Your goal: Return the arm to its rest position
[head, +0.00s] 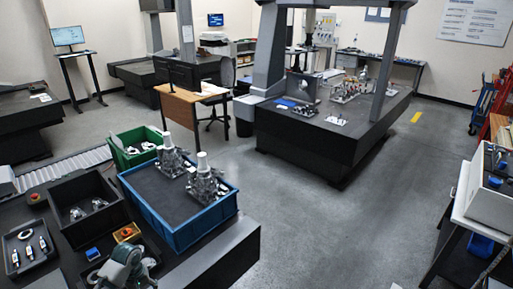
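Neither of my grippers nor my arms can be made out for sure in the head view. A grey-green rounded device (125,268) stands at the bottom edge, partly cut off, and I cannot tell what it is. Two metal castings with upright cylinders, a rear one (171,155) and a front one (204,182), stand in a blue crate (187,240) on the dark table at the lower left.
A green bin (124,158) sits behind the blue crate. A black box (72,228) and a grey tray (24,268) with small tools lie to its left. A large measuring machine (330,150) stands at the back. The grey floor (340,235) in the middle is clear.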

